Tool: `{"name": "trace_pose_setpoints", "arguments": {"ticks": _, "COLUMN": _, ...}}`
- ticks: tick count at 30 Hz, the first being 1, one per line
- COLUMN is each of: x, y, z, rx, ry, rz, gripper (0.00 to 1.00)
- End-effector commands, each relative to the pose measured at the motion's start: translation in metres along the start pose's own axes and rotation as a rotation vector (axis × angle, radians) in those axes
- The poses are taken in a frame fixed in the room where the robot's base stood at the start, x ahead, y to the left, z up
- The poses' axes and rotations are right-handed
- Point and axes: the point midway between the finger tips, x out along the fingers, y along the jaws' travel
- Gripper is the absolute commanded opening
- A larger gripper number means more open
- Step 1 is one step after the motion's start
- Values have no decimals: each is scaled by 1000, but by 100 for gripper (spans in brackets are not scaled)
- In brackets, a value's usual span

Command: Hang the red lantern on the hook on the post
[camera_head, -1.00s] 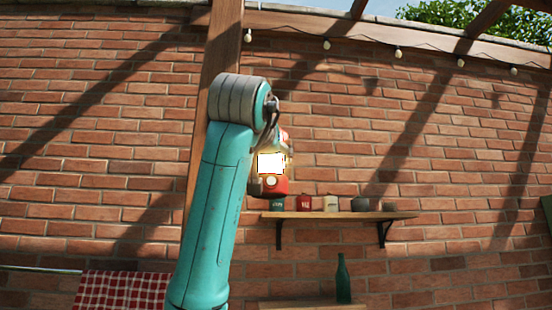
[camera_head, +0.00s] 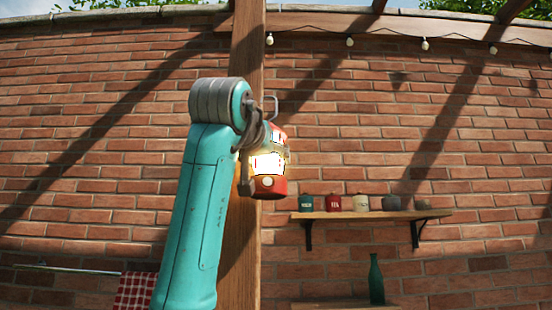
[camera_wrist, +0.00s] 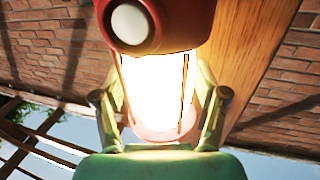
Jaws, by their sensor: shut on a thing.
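The red lantern (camera_head: 270,187) is lit and roughly upright in the head view, just right of my arm's end and in front of the wooden post (camera_head: 247,240). In the wrist view the lantern's red part (camera_wrist: 185,22) and glowing glass (camera_wrist: 158,85) fill the middle. My gripper (camera_wrist: 160,105) is shut on the lantern, a finger on each side of the glass. The post also shows in the wrist view (camera_wrist: 250,50), behind and right of the lantern. A thin grey loop (camera_head: 276,103) shows above the lantern; I cannot tell whether it is the post's hook or the lantern's handle.
A brick wall (camera_head: 110,150) stands behind. A wall shelf (camera_head: 370,215) with several small pots is to the right, with a green bottle (camera_head: 376,280) below. A checked cloth (camera_head: 135,290) hangs at lower left. String bulbs (camera_head: 350,42) hang along the top.

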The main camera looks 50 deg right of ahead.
Motion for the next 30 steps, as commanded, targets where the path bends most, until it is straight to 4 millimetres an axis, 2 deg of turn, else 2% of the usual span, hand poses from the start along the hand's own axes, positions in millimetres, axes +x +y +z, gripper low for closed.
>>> {"name": "trace_pose_setpoints", "arguments": {"ticks": 30, "x": -18, "y": -66, "z": -1, "rx": 0, "ry": 2, "rz": -1, "gripper": 16}}
